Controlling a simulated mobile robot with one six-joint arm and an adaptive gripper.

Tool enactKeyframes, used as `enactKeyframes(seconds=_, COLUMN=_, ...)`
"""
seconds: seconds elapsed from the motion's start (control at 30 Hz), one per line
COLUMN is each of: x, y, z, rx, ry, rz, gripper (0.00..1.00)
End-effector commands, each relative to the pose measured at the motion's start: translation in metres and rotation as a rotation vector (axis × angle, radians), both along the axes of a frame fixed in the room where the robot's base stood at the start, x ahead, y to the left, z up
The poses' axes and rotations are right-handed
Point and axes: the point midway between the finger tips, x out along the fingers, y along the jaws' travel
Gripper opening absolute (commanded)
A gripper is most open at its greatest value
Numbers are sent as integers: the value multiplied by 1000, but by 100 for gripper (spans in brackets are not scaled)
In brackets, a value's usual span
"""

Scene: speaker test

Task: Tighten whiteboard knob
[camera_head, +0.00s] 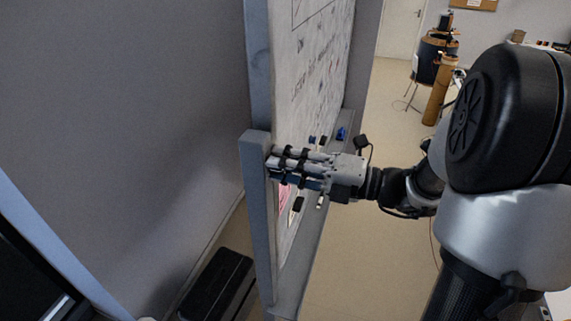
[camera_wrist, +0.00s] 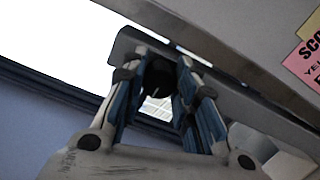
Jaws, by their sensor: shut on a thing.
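The whiteboard (camera_head: 312,60) stands upright in a grey frame (camera_head: 260,225), seen nearly edge-on in the head view. My gripper (camera_head: 274,164) reaches from the right to the frame's side post, with its fingertips at the post. In the wrist view my gripper (camera_wrist: 160,80) has its two blue-padded fingers on either side of a dark round knob (camera_wrist: 158,74), shut on it. The knob is hidden by the fingers in the head view. How tight it sits cannot be told.
A ledge (camera_head: 302,260) with blue and black small items runs along the whiteboard's bottom. A black case (camera_head: 218,285) lies on the floor behind the board. Pink and yellow notes (camera_wrist: 305,50) show at the wrist view's right. Open floor (camera_head: 375,250) lies right of the board.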

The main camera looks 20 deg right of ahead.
Motion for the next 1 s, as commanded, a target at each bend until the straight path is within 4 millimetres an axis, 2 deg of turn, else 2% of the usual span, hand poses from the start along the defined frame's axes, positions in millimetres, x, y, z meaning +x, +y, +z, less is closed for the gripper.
enactKeyframes(seconds=0.37, x=0, y=0, z=0, rx=2, ry=2, rz=-1, gripper=3)
enactKeyframes(seconds=0.4, x=0, y=0, z=0, rx=2, ry=2, rz=-1, gripper=30)
enactKeyframes(seconds=0.67, x=0, y=0, z=0, rx=1, ry=2, rz=0, gripper=47)
enactKeyframes(seconds=1.0, x=-1, y=-2, z=0, rx=1, ry=1, rz=-1, gripper=47)
